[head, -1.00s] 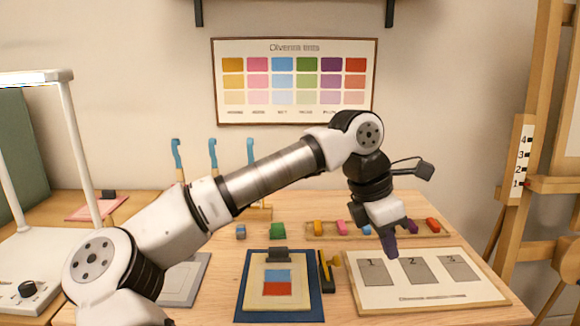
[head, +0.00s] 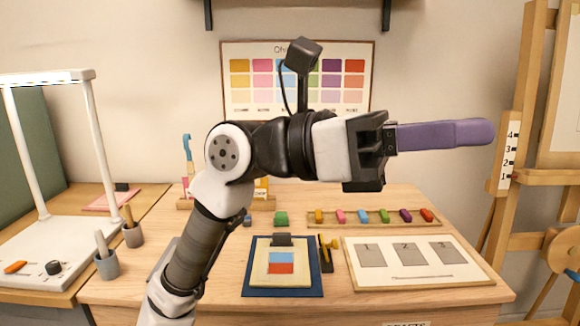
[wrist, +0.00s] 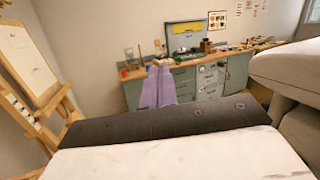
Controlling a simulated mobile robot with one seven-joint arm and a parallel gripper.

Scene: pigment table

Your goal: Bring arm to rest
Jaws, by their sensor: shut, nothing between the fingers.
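My gripper (head: 480,131) is raised high above the table in the head view, with its long purple fingers pointing right, roughly level. The fingers are together and hold nothing. In the wrist view, the purple fingers (wrist: 158,70) reach away over open room toward a far counter. My arm is folded up in front of the wall chart, clear of the tabletop.
On the wooden table lie a blue-edged board (head: 250,285), a numbered white board (head: 415,283) and a tray (head: 365,224) of coloured sticks. A white lamp stand (head: 83,150) is at left, an easel (head: 530,110) at right. A far counter (wrist: 205,80) shows in the wrist view.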

